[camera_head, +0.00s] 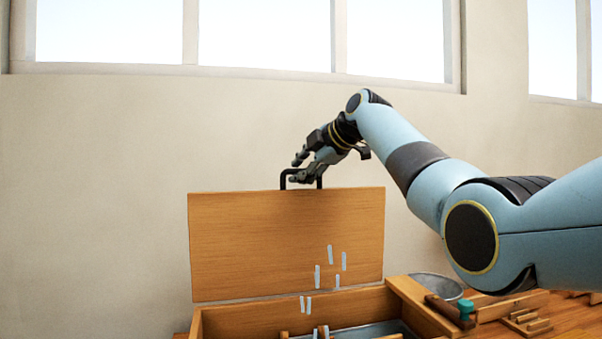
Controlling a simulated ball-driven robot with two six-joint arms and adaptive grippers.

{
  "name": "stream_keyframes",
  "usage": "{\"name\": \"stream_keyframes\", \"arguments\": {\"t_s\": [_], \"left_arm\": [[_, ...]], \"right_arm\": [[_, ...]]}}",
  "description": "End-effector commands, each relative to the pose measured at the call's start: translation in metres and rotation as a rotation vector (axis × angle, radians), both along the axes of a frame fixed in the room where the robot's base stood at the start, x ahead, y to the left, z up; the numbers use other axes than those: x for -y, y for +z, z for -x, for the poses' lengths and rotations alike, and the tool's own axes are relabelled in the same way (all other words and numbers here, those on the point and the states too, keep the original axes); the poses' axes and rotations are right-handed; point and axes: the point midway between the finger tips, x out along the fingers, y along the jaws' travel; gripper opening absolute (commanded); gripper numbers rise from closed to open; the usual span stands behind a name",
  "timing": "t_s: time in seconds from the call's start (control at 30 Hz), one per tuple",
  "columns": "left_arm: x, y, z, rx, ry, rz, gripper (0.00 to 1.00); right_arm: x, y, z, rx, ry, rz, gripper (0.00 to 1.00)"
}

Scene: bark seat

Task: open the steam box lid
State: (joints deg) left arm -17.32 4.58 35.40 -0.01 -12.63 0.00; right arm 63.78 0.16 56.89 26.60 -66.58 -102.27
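The wooden steam box lid (250,240) stands nearly upright at the back of the wooden steam box (255,321). The box is open below it, and its lower part is cut off by the picture's bottom edge. A black handle (284,181) sits on the lid's top edge. My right gripper (295,169) is at this handle, with its fingers visibly apart, one above and one below the handle's bar. Whether they touch the bar is hard to tell. Several pale strips (330,255) show in front of the lid. My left gripper is not in view.
A grey metal bowl (436,285) and a teal-topped object (466,307) are right of the box. Wooden pieces (527,323) lie on the wooden bench (575,316). A plain wall (95,180) with windows stands behind the lid.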

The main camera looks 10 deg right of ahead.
Motion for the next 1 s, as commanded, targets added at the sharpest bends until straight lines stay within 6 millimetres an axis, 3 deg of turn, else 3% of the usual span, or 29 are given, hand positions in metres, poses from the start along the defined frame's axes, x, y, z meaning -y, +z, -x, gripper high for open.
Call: {"name": "stream_keyframes", "arguments": {"t_s": [0.43, 0.8, 1.0], "left_arm": [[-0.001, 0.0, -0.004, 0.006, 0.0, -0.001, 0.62], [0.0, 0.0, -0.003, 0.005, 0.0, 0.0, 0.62], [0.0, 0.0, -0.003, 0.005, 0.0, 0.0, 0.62]], "right_arm": [[0.005, 0.001, 0.008, -0.006, 0.001, 0.002, 0.36], [0.036, 0.041, 0.066, -0.003, 0.0, 0.003, 0.36], [0.047, 0.055, 0.086, -0.005, 0.0, 0.002, 0.36]]}}
